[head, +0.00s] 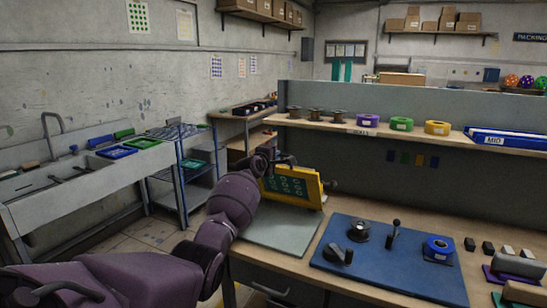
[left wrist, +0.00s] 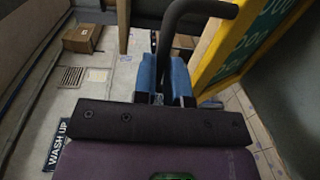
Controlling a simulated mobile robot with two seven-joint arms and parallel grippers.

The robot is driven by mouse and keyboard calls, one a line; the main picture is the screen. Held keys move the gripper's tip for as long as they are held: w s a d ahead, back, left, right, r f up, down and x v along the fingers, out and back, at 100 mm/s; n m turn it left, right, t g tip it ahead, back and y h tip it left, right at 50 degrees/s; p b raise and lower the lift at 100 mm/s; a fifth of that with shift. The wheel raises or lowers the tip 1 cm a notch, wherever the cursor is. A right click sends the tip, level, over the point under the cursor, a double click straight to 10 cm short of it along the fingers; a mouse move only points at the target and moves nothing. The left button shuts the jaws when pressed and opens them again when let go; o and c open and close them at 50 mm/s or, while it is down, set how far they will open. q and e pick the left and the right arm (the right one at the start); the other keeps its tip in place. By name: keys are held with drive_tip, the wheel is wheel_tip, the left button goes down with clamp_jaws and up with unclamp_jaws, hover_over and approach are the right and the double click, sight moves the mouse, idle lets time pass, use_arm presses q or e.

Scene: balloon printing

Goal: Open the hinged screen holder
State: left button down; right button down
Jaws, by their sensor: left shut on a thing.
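The hinged screen holder's yellow frame (head: 316,190), with a dark green patterned screen (head: 284,184), stands raised and steeply tilted at the bench's left end, above a pale grey board (head: 283,230). My left gripper (head: 270,160) is at the frame's upper left side. In the left wrist view, the blue fingertips (left wrist: 164,77) are shut around a dark bent handle (left wrist: 180,18). The yellow frame (left wrist: 214,48) is just right of them there. In the head view, my arm hides the frame's left part and the grip. My right gripper is in neither view.
A shelf (head: 345,127) with tape rolls runs behind. A sink counter (head: 80,188) is at left.

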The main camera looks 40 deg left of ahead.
use_arm(q)
drive_tip(key=c, duration=1.4)
unclamp_jaws()
drive_tip(key=shift+a+r, duration=0.15)
drive_tip(key=shift+r, duration=0.75)
drive_tip(key=shift+c, duration=0.2)
drive_tip(key=shift+w+f, duration=0.1)
drive_tip(key=shift+w, duration=0.05)
drive_tip(key=shift+f, duration=0.1)
drive_tip(key=p+v, duration=0.1)
drive_tip(key=v, duration=1)
drive_tip(key=shift+f, duration=0.3)
drive_tip(key=shift+w, duration=0.1)
